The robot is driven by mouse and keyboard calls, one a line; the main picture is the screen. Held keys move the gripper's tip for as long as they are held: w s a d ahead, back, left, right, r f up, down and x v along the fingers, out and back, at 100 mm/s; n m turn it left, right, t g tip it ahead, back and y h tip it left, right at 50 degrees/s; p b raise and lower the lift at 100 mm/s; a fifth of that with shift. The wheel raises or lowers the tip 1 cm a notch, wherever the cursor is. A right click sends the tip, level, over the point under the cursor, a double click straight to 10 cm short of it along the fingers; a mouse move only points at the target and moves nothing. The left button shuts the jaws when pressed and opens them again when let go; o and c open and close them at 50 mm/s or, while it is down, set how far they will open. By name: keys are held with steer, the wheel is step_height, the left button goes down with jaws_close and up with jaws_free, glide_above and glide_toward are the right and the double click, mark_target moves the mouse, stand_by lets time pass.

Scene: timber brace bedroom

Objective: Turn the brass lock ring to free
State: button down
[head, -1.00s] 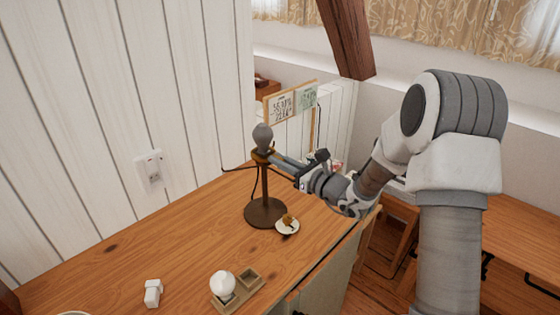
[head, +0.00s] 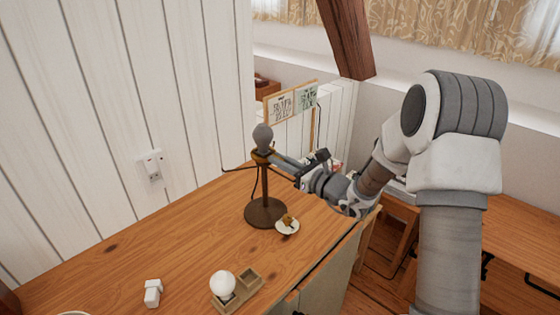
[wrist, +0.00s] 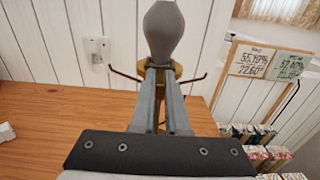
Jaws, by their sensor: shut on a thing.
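The brass lock ring (wrist: 177,70) sits below a grey bulb (head: 262,136) at the top of a dark lamp stand (head: 265,212). The bulb also shows large in the wrist view (wrist: 164,32), upright above the ring. My gripper (head: 272,158) reaches in from the right at ring height. In the wrist view its two fingers (wrist: 162,76) are closed in on the ring just under the bulb. The fingers hide much of the ring, so its turn position cannot be read.
A white bulb (head: 222,284) sits in a wooden tray (head: 246,294) at the table's front. A small saucer (head: 287,226) with a brown item is beside the stand's base. A white block (head: 153,293) lies left. Signs (head: 291,102) stand behind. The left tabletop is mostly clear.

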steer(key=shift+w+d+n+g+y+p, duration=0.25)
steer(key=shift+w+n+g+y, duration=0.1)
steer(key=shift+n+g+y, duration=0.5)
steer(key=shift+w+d+n+g+y+p, duration=0.3)
steer(key=shift+n+g+y, duration=0.3)
steer(key=shift+g, duration=0.45)
steer(key=c, duration=0.9)
jaws_free()
steer(key=v, duration=1.7)
steer(key=shift+s+d+r, duration=0.15)
steer(key=shift+r, duration=0.05)
